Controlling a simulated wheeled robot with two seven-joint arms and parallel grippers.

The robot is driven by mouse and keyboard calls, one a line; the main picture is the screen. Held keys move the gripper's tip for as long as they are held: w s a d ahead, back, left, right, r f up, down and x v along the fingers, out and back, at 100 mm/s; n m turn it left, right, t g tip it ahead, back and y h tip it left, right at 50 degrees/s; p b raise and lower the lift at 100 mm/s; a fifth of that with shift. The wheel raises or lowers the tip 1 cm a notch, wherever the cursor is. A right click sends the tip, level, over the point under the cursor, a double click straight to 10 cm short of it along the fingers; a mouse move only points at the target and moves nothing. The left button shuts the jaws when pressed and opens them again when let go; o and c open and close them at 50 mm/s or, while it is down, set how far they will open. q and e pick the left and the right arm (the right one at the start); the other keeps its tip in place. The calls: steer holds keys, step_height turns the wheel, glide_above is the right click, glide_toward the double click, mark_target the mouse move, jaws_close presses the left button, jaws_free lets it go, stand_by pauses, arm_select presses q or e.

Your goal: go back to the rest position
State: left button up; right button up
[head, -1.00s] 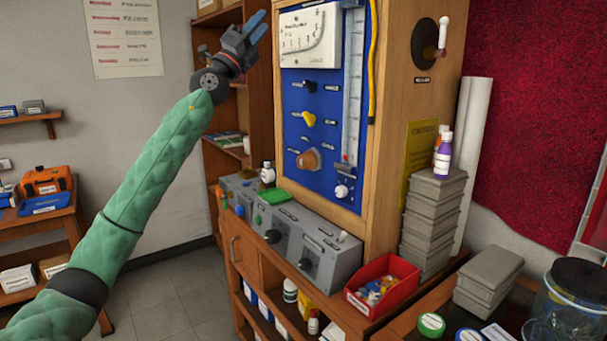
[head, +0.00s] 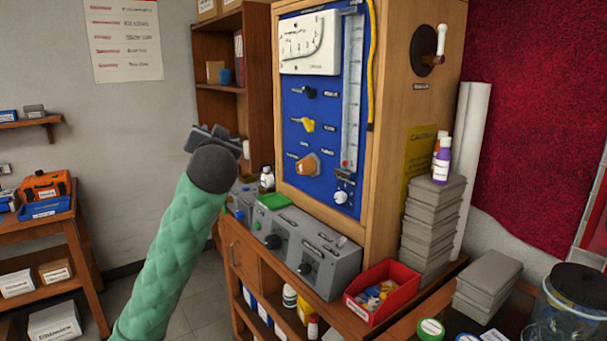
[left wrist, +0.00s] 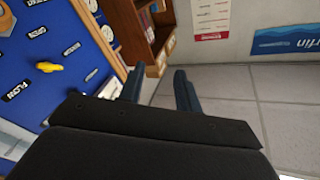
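My left arm, in a green padded sleeve, rises from the bottom left in the head view. Its wrist hides most of the left gripper there, left of the blue testbench panel (head: 322,110) and apart from it. In the left wrist view the left gripper (left wrist: 160,85) shows two dark fingers spread apart with only floor and shelf behind them, so it is open and empty. The panel (left wrist: 45,65) also shows at the left of that view, with its yellow knob (left wrist: 48,67). My right gripper is in neither view.
Grey control boxes (head: 325,265) and a red bin (head: 382,290) stand on the bench below the panel. Stacked grey boxes (head: 430,225) carry a purple bottle. A wooden shelf (head: 250,120) stands behind my left arm. Open floor (head: 190,290) lies left of the bench.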

arm_select(q)
steer(key=s+d+f+g+h, duration=0.25)
steer(key=s+f, duration=0.35)
steer(key=f, duration=0.6)
steer(key=s+d+f+m+g+h+p, duration=0.1)
steer(key=s+f+g+h, duration=0.15)
steer(key=s+f, duration=0.65)
steer(key=s+d+f+g+h, duration=0.1)
steer(key=s+d+f+g, duration=0.15)
steer(key=f, duration=1.25)
steer(key=s+f+g, duration=0.4)
steer(key=s+f, duration=1)
steer(key=s, duration=0.2)
steer(key=s+f+n+g+p, duration=0.1)
steer(key=s+f+g, duration=0.4)
steer(key=s+f, duration=0.8)
steer(key=s+d, duration=0.1)
steer(key=s, duration=0.3)
steer(key=shift+f+h, duration=0.35)
steer(key=shift+h, duration=0.05)
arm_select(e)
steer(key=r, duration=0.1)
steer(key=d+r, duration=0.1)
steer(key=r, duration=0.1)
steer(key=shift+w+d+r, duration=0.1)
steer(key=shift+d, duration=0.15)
arm_select(q)
steer(key=shift+n, duration=0.3)
steer(key=shift+a, duration=0.1)
